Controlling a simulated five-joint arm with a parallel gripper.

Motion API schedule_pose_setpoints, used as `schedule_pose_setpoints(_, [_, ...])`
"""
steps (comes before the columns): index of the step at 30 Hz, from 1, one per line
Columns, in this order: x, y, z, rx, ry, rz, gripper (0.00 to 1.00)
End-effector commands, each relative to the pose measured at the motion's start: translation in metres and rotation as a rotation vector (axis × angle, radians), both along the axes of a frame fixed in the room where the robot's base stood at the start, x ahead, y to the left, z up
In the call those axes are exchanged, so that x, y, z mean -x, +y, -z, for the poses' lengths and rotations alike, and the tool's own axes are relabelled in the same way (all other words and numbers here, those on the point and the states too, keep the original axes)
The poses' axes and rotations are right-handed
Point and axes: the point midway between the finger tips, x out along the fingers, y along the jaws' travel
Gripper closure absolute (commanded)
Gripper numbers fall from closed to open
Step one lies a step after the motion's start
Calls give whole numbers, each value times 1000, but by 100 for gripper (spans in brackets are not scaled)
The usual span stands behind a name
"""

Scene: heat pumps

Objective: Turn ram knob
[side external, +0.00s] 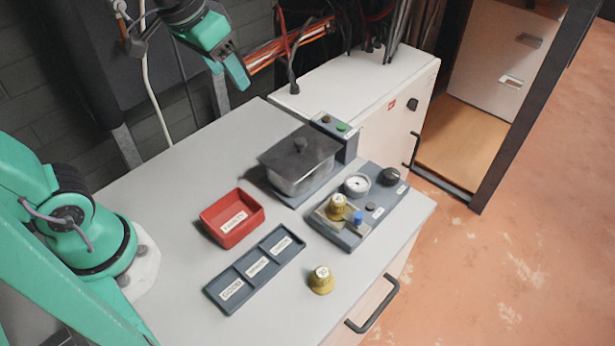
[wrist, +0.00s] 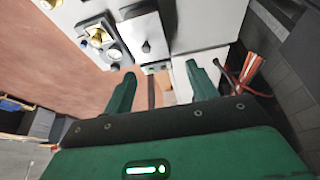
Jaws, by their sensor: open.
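A grey panel unit (side external: 352,232) sits at the right side of the bench. It carries a round black knob (side external: 389,177) at its far right corner, a white-faced gauge (side external: 357,185), a small blue knob (side external: 358,217) and a brass weight (side external: 337,206). The labels are too small to read, so I cannot tell for sure which knob is the ram knob. The panel unit (wrist: 92,22) shows there at upper left.
A lidded metal pot (side external: 300,165) and a small button box (side external: 335,135) stand behind the panel. A red bin (side external: 232,218), a grey three-part tray (side external: 238,273) and a loose brass weight (side external: 321,280) are on the bench. A white cabinet (side external: 350,80) with cables stands behind.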

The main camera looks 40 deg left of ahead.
Motion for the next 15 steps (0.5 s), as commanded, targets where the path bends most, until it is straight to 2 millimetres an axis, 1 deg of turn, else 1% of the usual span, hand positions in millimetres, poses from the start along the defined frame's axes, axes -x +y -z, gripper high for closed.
schedule_pose_setpoints(1, [-11,-6,0,1,17,8,43])
schedule_pose_setpoints(8, [-54,-32,1,4,75,26,43])
schedule_pose_setpoints(15, [-97,-64,12,2,136,45,43])
